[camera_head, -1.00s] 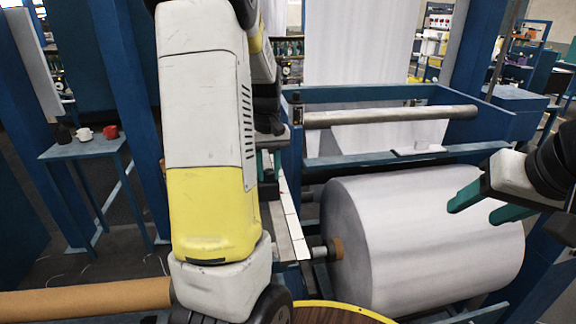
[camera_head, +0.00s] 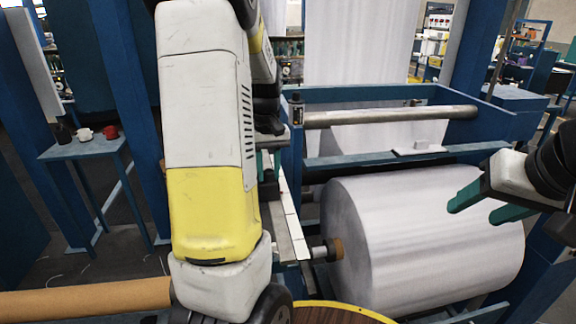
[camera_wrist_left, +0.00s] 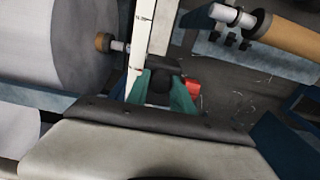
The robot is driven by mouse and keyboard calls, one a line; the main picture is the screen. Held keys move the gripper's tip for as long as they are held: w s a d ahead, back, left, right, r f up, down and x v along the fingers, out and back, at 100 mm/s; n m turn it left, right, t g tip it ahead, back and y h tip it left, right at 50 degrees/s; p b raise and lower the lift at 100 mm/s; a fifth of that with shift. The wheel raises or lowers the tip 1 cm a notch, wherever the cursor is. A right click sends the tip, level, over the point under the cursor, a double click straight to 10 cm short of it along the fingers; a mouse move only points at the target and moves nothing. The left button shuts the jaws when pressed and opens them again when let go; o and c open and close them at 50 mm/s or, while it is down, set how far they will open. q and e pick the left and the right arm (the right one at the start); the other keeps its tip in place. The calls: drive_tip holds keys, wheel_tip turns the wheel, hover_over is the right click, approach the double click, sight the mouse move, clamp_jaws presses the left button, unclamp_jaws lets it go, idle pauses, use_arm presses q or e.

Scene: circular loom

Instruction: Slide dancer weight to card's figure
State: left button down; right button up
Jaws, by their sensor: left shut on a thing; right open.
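My left gripper (camera_wrist_left: 164,92) is shut on a dark block, which I take to be the dancer weight (camera_wrist_left: 160,84); its teal fingers flank it in the left wrist view. The block sits at a long white bar with dark marks (camera_wrist_left: 143,45). In the head view this marked bar (camera_head: 290,215) runs beside the big roll, and my left gripper (camera_head: 269,162) is mostly hidden behind my arm. A small red part (camera_wrist_left: 193,88) shows right beside the fingers. My right gripper (camera_head: 488,205) is open and empty in front of the roll. No figure on a card is readable.
A big white fabric roll (camera_head: 415,240) fills the lower right, under a blue frame with a metal roller (camera_head: 390,117). A side table (camera_head: 85,148) with cups stands left. A brown tube (camera_head: 85,298) lies low left.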

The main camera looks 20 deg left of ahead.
use_arm(q)
drive_tip(key=s+d, duration=0.1)
drive_tip(key=s, duration=0.1)
drive_tip(key=s+d, duration=0.2)
drive_tip(key=s, duration=0.1)
drive_tip(key=s+d, duration=0.2)
drive_tip(key=s, duration=0.1)
drive_tip(key=c, duration=1.1)
unclamp_jaws()
wheel_tip(320, 180, up, 8)
drive_tip(key=shift+f, duration=0.1)
